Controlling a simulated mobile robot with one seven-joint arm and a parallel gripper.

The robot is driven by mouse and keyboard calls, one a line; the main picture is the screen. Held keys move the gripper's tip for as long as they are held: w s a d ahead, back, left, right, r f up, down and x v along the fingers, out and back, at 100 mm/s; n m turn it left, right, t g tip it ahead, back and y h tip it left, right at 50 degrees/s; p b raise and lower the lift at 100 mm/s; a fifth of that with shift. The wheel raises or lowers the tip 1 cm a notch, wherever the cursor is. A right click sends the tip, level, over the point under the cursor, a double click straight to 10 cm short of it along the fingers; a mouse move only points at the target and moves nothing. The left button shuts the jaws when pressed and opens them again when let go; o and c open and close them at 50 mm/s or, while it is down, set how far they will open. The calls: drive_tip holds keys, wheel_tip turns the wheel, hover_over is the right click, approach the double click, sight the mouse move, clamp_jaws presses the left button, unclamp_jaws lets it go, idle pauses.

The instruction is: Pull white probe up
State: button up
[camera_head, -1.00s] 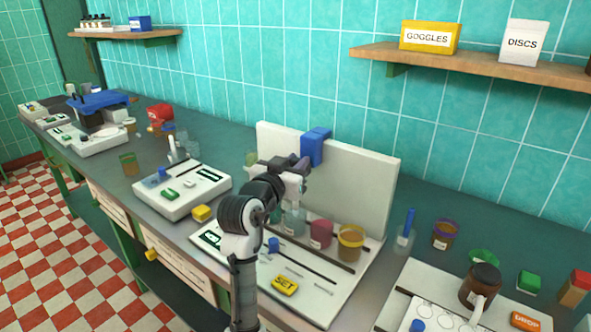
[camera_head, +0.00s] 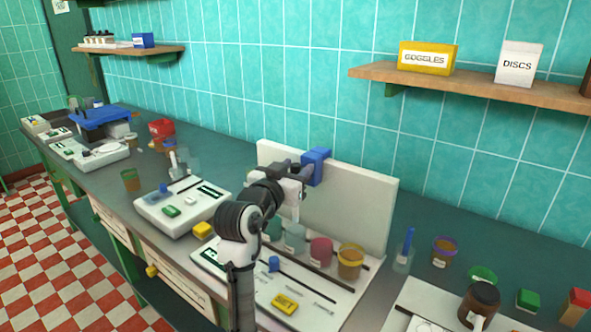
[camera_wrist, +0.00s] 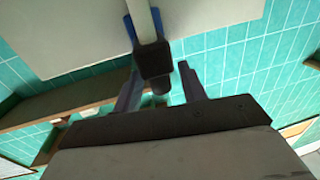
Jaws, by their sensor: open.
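A thin white rod, which looks like the white probe (camera_head: 297,211), hangs upright below my gripper (camera_head: 299,173) in the head view, over a teal jar (camera_head: 294,238). A blue block (camera_head: 316,166) sits on the top edge of a white upright board (camera_head: 350,206). In the wrist view a pale bar (camera_wrist: 142,22) runs from the blue part to a dark block (camera_wrist: 152,60) with a rounded knob below it. My open gripper (camera_wrist: 160,86) has one finger on each side of the knob. I cannot tell whether either finger touches it. My arm hides part of the probe's top.
A pink-red jar (camera_head: 320,251) and an amber jar (camera_head: 350,262) stand to the right along the board. A yellow SET button (camera_head: 285,304) and blue knob (camera_head: 274,264) are on the base. A shelf (camera_head: 480,87) hangs above right.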

drive_tip(key=b+v, duration=0.3)
drive_tip(key=v, duration=1)
drive_tip(key=shift+s, duration=0.2)
drive_tip(key=shift+a, duration=0.1)
